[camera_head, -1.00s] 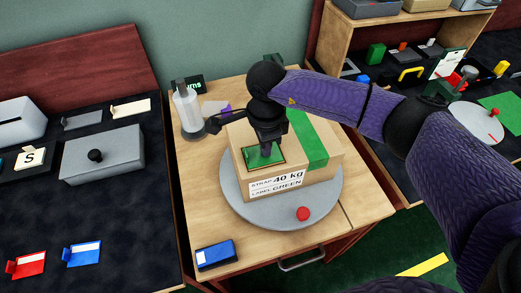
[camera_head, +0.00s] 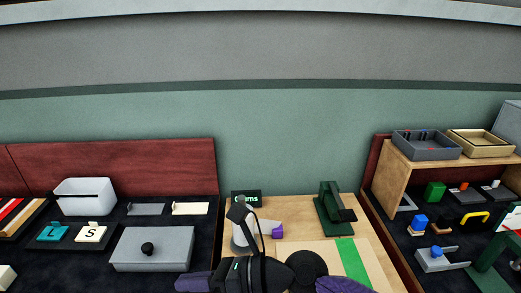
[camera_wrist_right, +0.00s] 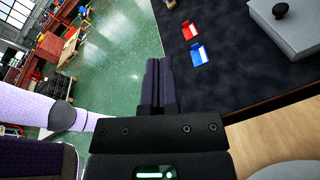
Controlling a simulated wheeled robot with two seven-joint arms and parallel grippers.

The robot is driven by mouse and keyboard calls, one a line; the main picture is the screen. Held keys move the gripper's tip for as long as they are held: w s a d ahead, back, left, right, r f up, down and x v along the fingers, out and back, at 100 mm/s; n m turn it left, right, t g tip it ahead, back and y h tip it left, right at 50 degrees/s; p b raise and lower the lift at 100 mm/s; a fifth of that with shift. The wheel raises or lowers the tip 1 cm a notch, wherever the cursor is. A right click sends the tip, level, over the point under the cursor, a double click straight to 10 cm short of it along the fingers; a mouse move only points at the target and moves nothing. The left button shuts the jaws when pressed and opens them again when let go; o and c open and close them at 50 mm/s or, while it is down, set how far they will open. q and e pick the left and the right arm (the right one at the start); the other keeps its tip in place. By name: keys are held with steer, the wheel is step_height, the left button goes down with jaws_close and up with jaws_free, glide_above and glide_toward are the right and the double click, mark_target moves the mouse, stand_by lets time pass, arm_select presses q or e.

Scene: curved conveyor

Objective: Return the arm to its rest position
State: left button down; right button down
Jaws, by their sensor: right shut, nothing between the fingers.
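My right gripper (camera_head: 182,284) is low in the head view, with its dark purple fingers pointing left. In the right wrist view its two fingers (camera_wrist_right: 153,64) lie together, shut, with nothing between them. My right forearm and a black joint show just right of it. My left gripper is not in view.
A white cylinder device (camera_head: 238,240) stands behind my gripper, and a dark green stand (camera_head: 333,208) is farther right. On the left bench are a grey box with a knob (camera_head: 150,262) and a white bin (camera_head: 85,195). A wooden shelf (camera_head: 385,170) stands right. Open green floor (camera_wrist_right: 115,70) lies beyond the fingertips.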

step_height(320, 180, up, 6)
steer(key=w+d+m+t+y, duration=0.2)
steer(key=m+t+y, duration=0.1)
steer(key=m+t, duration=0.7)
steer(key=w+d+m+t+h, duration=0.3)
steer(key=d+m+t+h, duration=0.4)
steer(key=m, duration=0.8)
steer(key=s+d+f+m+g+h, duration=0.2)
steer(key=d+f+m+g+h, duration=0.1)
steer(key=d+f+m+h, duration=0.95)
steer(key=s+d+f+m+g, duration=0.1)
steer(key=s+f+m+g, duration=0.4)
steer(key=s, duration=0.4)
steer(key=s+d+f+m+g, duration=0.2)
steer(key=s+f+m+g, duration=0.3)
steer(key=s, duration=0.4)
steer(key=s+f+n+g, duration=0.2)
steer(key=s+f+g, duration=0.15)
steer(key=f, duration=1.55)
steer(key=s+d+f, duration=0.3)
steer(key=s+f, duration=0.5)
steer(key=s, duration=0.5)
steer(key=shift+f+g, duration=0.15)
steer(key=shift+g, duration=0.2)
